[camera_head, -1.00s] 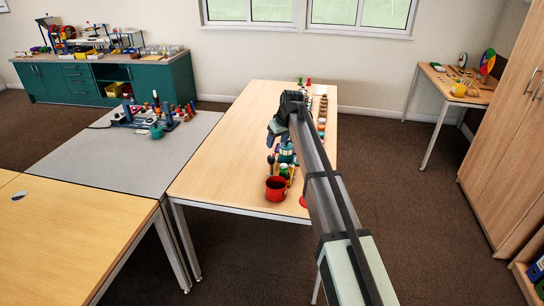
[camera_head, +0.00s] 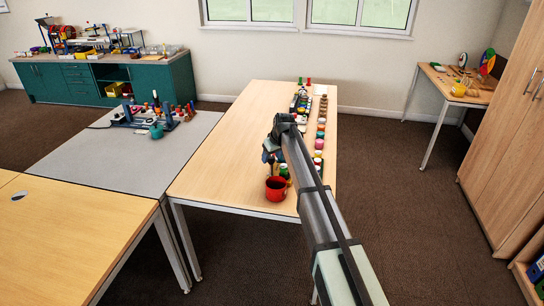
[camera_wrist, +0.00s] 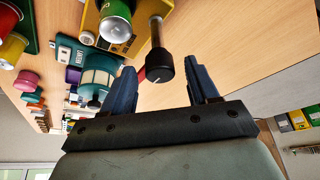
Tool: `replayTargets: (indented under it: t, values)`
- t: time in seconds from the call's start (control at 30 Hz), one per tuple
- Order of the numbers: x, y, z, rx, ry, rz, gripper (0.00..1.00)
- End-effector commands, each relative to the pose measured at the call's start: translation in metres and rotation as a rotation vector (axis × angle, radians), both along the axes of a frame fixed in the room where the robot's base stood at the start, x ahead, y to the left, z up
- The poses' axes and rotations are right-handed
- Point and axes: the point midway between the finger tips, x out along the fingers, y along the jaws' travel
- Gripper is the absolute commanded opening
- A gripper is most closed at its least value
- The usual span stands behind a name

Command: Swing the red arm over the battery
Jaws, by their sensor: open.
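In the wrist view my gripper (camera_wrist: 165,85) is open, with its two blue-grey fingers apart. A black knob (camera_wrist: 160,66) on a brown rod shows in the gap between the fingers; I cannot tell whether either finger touches it. A small red piece (camera_wrist: 141,75), possibly part of the red arm, shows beside the knob, mostly hidden. A green and silver cylinder (camera_wrist: 116,22), which looks like the battery, stands on a yellow base (camera_wrist: 121,47) at the upper left. In the head view my gripper (camera_head: 268,156) is over the near part of the table, and the battery is not clear there.
A teal lantern-like device (camera_wrist: 97,80) stands close to the left finger. In the head view a red cup (camera_head: 276,190) stands just in front of the gripper. A row of small coloured objects (camera_head: 320,140) runs along the table's right edge. The table's left half (camera_head: 225,150) is clear.

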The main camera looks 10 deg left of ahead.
Motion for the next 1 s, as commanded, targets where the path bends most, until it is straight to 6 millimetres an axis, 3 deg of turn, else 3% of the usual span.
replayTargets:
  t: [0.1, 0.67, 1.0]
  values:
    - [-0.0001, 0.0000, 0.0002, 0.000, 0.000, 0.000, 0.58]
    - [0.0000, -0.0002, 0.0004, 0.000, 0.000, 0.000, 0.05]
    - [-0.0005, 0.0003, 0.0003, -0.002, 0.000, -0.051, 0.04]
